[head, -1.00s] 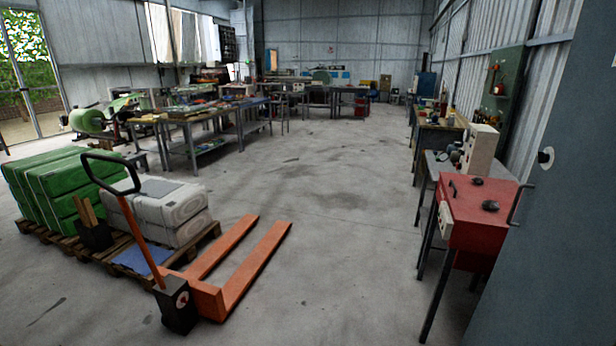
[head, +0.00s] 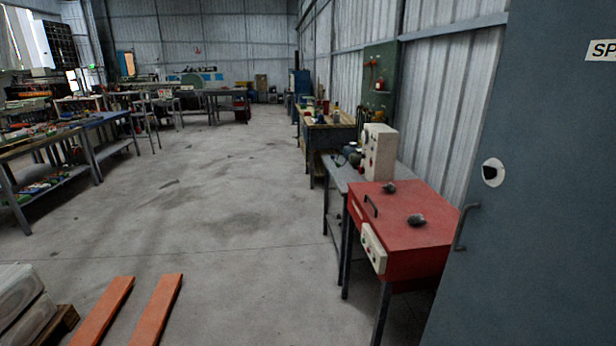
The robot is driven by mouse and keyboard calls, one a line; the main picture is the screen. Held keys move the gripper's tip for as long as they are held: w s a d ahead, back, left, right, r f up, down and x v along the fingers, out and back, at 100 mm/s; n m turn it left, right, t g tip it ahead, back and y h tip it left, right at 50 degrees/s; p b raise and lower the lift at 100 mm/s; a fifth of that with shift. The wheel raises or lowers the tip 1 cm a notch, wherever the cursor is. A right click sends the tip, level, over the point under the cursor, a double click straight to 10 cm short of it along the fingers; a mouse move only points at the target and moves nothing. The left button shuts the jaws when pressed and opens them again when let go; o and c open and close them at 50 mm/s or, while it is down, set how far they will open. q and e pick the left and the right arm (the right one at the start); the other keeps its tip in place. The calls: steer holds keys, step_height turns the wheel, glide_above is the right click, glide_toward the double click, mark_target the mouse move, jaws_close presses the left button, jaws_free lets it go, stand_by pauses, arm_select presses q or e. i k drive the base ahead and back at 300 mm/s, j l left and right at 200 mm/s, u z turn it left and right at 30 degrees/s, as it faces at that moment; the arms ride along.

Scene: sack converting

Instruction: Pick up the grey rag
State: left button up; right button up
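I cannot make out the grey rag for certain. Two small dark grey lumps lie on top of the red cabinet (head: 400,215) at the right: one near its back edge (head: 388,187) and one nearer its middle (head: 417,219). They are too small to tell whether either is a rag. Neither of my grippers is in view.
A blue-grey door or cabinet panel (head: 540,180) fills the right edge. A grey bench (head: 345,175) with a control box (head: 379,152) stands behind the red cabinet. Orange pallet-jack forks (head: 155,310) lie at the lower left. Workbenches (head: 85,120) line the left. The middle floor is clear.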

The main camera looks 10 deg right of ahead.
mark_target(389, 187)
steer(key=i+u, duration=0.15)
steer(key=i, duration=1)
steer(key=i+u, duration=0.1)
steer(key=i, duration=1)
steer(key=i+z, duration=0.85)
steer(key=i+j+z, duration=0.25)
steer(key=z, duration=0.2)
steer(key=i+j+z, duration=0.65)
steer(key=z, duration=0.2)
steer(key=j, duration=0.1)
